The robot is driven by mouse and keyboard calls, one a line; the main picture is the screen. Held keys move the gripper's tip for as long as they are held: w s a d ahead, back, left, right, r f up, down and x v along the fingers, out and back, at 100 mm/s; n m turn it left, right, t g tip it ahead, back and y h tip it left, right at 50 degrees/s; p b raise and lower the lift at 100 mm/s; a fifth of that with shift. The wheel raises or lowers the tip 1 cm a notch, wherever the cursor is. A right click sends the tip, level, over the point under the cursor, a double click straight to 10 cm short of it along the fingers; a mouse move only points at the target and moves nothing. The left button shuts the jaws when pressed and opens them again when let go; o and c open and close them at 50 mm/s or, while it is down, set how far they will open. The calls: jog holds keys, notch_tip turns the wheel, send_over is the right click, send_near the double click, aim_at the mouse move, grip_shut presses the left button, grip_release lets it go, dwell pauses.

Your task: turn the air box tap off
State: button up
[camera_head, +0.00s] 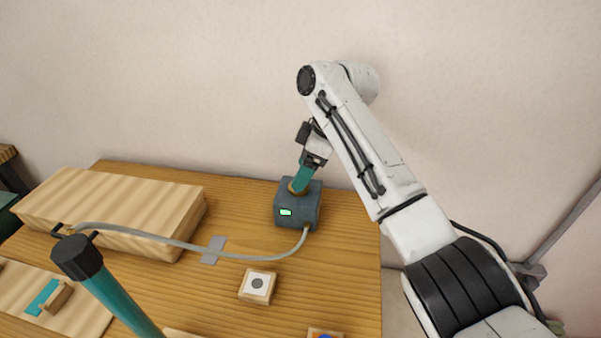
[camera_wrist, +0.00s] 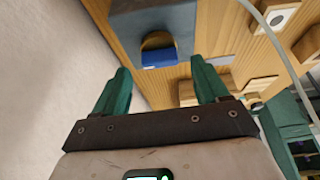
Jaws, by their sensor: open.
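The air box (camera_head: 311,212) is a dark blue-grey box near the table's right back side, with a lit green window (camera_head: 286,212) on its front. In the wrist view the air box (camera_wrist: 182,20) is at the top, with a blue tap (camera_wrist: 159,57) on a round brass-coloured base. My gripper (camera_head: 299,180) is over the box top in the head view and covers most of the tap there. In the wrist view its two teal fingers stand apart, with the tap seen between and beyond the tips (camera_wrist: 160,66). I cannot tell whether they touch it.
A small block with a dark dot (camera_head: 257,286) sits in front. A teal post with a dark cap (camera_head: 120,300) stands in the left foreground.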

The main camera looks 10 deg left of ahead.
jog(key=shift+x, duration=1.1)
jog(key=shift+c, duration=0.5)
jog(key=c, duration=1)
jog(key=shift+o, duration=0.2)
